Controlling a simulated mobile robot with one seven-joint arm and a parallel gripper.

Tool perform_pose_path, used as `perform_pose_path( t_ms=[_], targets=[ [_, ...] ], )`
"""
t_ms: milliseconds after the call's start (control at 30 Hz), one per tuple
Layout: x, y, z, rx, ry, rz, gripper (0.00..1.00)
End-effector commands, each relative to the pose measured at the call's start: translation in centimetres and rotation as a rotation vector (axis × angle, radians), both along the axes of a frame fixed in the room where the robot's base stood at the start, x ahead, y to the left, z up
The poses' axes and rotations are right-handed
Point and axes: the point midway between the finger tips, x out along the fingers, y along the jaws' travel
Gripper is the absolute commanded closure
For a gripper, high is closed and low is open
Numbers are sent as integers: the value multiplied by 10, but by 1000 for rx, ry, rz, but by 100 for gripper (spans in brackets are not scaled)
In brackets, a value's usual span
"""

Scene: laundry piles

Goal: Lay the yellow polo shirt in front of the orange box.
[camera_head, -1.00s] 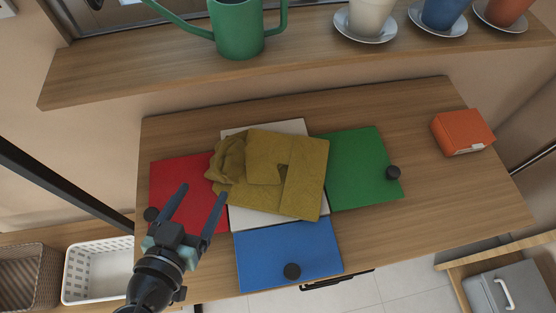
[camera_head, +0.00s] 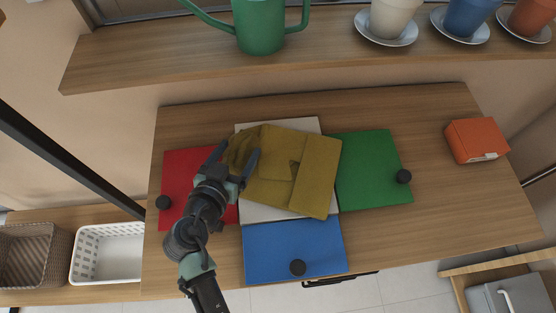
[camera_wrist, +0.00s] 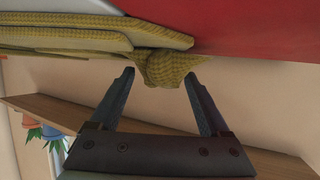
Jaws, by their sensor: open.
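The yellow polo shirt (camera_head: 300,165) lies folded on the white centre panel (camera_head: 262,213) of a folding board on the table, its left end bunched up. The orange box (camera_head: 476,140) stands at the table's right end. My gripper (camera_head: 238,153) is open at the shirt's bunched left end. In the wrist view my gripper (camera_wrist: 158,85) has its fingers spread, with the bunched end of the yellow polo shirt (camera_wrist: 165,66) between and just beyond the tips. I cannot tell whether the fingers touch the cloth.
Red (camera_head: 178,165), green (camera_head: 365,160) and blue (camera_head: 270,245) panels with dark knobs surround the white one. A shelf (camera_head: 320,65) with a green watering can (camera_head: 258,25) and potted cups runs behind. Table (camera_head: 430,190) between green panel and box is clear. Baskets (camera_head: 108,252) stand left.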

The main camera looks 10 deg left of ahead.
Motion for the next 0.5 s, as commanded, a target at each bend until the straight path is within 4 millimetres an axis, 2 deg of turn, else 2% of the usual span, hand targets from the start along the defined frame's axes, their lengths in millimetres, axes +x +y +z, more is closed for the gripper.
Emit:
perform_pose_path(
  t_ms=[200,500],
  targets=[
    [1,0,0,0,0,1,20],
    [0,0,0,0,0,1,74]
  ],
)
